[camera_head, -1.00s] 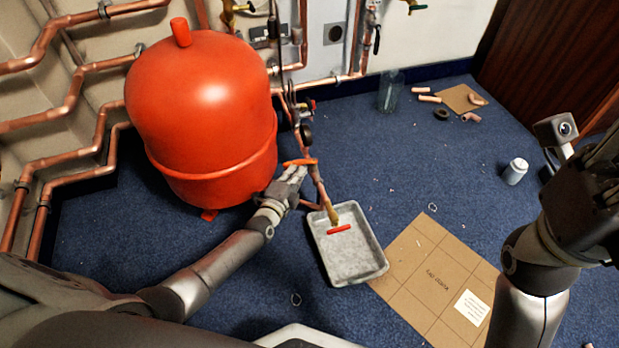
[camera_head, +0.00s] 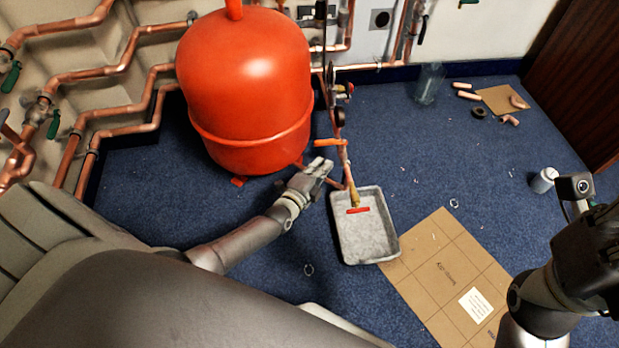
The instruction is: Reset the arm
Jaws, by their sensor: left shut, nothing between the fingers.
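My left gripper (camera_head: 322,168) is shut and empty. It is just below the orange-red lever handle (camera_head: 330,142) on the copper pipework, with a small gap showing between them. My left arm (camera_head: 240,240) reaches in from the lower left, in front of the red vessel (camera_head: 248,85). A grey tray (camera_head: 370,248) lies on the floor to the right of the gripper. A brass fitting with a red handle (camera_head: 358,210) shows over the tray's far part. My right arm (camera_head: 545,300) is at the lower right, and its fingers do not show.
Cardboard (camera_head: 425,290) lies right of the tray. A white can (camera_head: 543,180) stands near my right arm. A clear container (camera_head: 429,84) and pipe offcuts (camera_head: 467,95) are at the back. Copper pipes (camera_head: 110,120) run along the left wall. Blue carpet between is mostly open.

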